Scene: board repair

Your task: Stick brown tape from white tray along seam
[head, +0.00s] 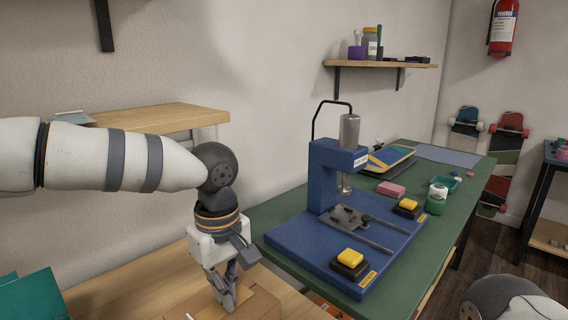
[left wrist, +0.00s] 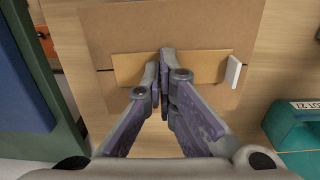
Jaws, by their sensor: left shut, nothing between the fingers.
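A brown cardboard box (left wrist: 200,20) lies on the wooden bench; its near part also shows in the head view (head: 262,306). A lighter brown tape strip (left wrist: 205,65) lies across its top. A thin dark seam line (left wrist: 104,70) shows at the strip's left end and meets it there. A small white piece (left wrist: 233,72) stands at the strip's right end; I cannot tell what it is. My left gripper (head: 229,303) is shut and empty, fingertips (left wrist: 164,52) over the middle of the strip. I cannot tell whether they touch it. No white tray is clearly visible. My right gripper is out of view.
A green bench (head: 300,290) with a blue press (head: 330,180) stands to the right of the box. A teal container (left wrist: 295,135) with a label sits on the wood at the right in the left wrist view.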

